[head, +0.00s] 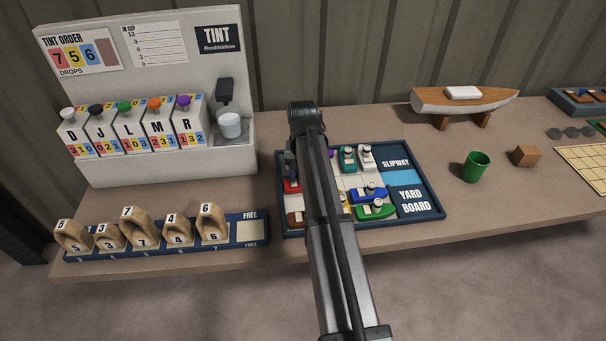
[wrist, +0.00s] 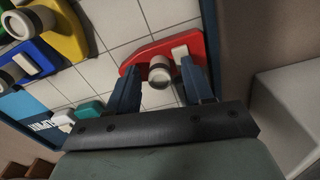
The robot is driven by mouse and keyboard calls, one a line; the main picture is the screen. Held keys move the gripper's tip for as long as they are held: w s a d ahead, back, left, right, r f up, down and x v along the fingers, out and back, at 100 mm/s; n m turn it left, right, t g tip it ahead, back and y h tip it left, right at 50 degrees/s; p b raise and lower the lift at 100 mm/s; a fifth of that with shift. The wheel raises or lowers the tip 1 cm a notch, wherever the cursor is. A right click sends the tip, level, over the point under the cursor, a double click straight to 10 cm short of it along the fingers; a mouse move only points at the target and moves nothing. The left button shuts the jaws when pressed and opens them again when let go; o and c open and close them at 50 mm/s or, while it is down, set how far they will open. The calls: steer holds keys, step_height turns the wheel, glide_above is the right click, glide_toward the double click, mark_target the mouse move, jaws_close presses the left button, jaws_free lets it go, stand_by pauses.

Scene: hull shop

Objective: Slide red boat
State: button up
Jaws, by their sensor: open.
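The red boat (wrist: 190,48) lies on the gridded yard board; in the wrist view it is a red hull with a white round funnel (wrist: 159,74) and a small white block. In the head view only part of the red boat (head: 291,187) shows, near the board's left edge, beside my arm. My gripper (wrist: 159,78) is open, its two dark fingers on either side of the funnel. I cannot tell whether they touch the boat. The yard board (head: 433,205) has a blue slipway strip (head: 404,177) on its right; my arm hides its middle.
Teal (head: 347,158), white (head: 367,157), blue (head: 369,192) and green (head: 377,211) boats sit on the board. The tint dispenser (head: 130,176) and numbered block rack (head: 160,243) stand left. A green cup (head: 475,166) stands right.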

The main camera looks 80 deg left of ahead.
steer(key=shift+f, duration=0.2)
steer(key=shift+c, duration=0.5)
jaws_close()
